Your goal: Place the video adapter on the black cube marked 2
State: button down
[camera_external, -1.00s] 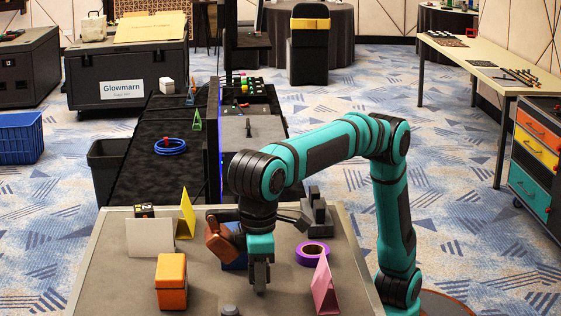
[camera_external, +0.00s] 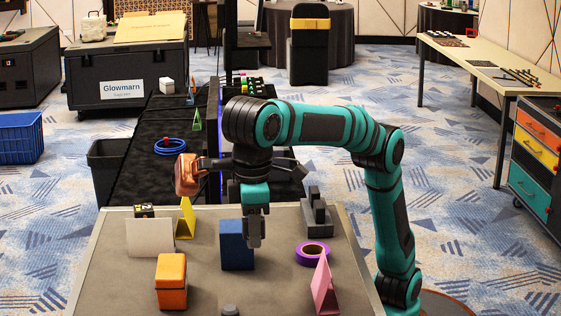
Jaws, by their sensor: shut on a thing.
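My gripper (camera_external: 198,167) points left and is shut on a copper-brown blocky thing (camera_external: 187,175). It holds this thing in the air above the back of the grey table (camera_external: 105,270). I cannot tell for sure whether it is the video adapter. A small black block (camera_external: 145,210) with pale and yellow marks stands at the table's back left, below and left of the held thing. Its lower part is hidden by a white panel (camera_external: 150,238). The mark on it is too small to read.
A yellow wedge (camera_external: 186,220), a blue block (camera_external: 235,246), an orange box (camera_external: 171,282), a purple tape roll (camera_external: 312,254), a pink wedge (camera_external: 324,288) and a dark grey stepped piece (camera_external: 316,214) stand on the table. A black surface with a blue cable coil (camera_external: 170,146) lies behind.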

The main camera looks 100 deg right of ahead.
jog(key=w+d+r, duration=0.1)
jog(key=w+d, duration=1.1)
jog(key=w, duration=0.2)
send_near(143, 207)
jog(key=shift+m, duration=0.3)
jog(key=shift+f, duration=2.8)
jog(key=shift+f, duration=0.1)
jog(key=c, duration=1.3)
grip_release()
jog(key=shift+o, duration=0.2)
notch_tip(143, 207, up, 8)
jog(key=shift+f, duration=0.15)
